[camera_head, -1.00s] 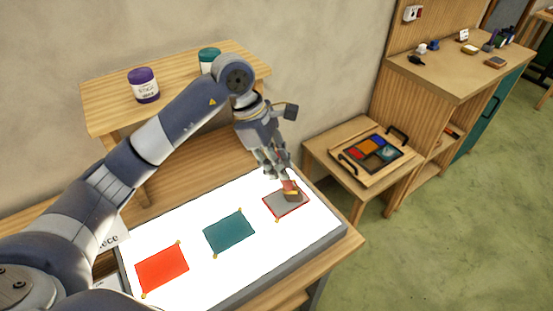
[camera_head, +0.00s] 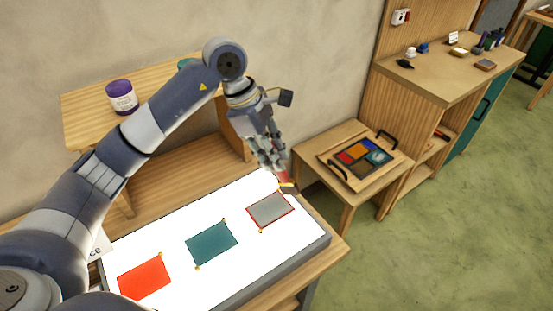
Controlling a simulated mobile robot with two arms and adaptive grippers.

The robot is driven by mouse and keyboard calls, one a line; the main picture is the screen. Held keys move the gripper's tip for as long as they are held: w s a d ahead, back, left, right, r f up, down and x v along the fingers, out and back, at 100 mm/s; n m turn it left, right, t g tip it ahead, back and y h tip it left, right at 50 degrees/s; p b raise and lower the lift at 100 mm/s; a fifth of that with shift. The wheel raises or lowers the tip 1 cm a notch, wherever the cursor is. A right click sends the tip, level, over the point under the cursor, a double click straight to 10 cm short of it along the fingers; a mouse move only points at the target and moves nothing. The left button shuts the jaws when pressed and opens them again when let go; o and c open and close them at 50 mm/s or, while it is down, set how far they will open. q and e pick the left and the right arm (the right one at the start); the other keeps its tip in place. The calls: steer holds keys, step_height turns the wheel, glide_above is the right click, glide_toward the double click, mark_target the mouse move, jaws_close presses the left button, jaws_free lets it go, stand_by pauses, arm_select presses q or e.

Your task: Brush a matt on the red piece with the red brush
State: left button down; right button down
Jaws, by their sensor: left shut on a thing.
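My left gripper (camera_head: 277,166) is shut on the red brush (camera_head: 283,177), whose handle is partly hidden by the fingers. A yellow band shows below the red handle, and the brush end is near the light panel's far right corner, just beyond the grey piece. That piece (camera_head: 269,210) is grey on its face with a thin red edge and lies flat on the lit white panel (camera_head: 215,279). A teal piece (camera_head: 211,244) lies in the middle and a bright red-orange piece (camera_head: 145,278) at the left. My right gripper is not in view.
A shelf behind holds a purple jar (camera_head: 122,98) and a teal jar (camera_head: 186,63), partly hidden by my arm. A small table (camera_head: 334,186) at right carries a tray with coloured panes. A wooden counter (camera_head: 440,78) with small items stands farther right.

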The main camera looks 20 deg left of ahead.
arm_select(q)
steer(key=shift+r, duration=0.6)
steer(key=shift+r+p, duration=0.3)
steer(key=shift+w+r+p, duration=0.15)
steer(key=shift+r+p, duration=0.2)
steer(key=shift+r, duration=0.35)
steer(key=shift+d+r, duration=0.1)
steer(key=shift+r, duration=0.25)
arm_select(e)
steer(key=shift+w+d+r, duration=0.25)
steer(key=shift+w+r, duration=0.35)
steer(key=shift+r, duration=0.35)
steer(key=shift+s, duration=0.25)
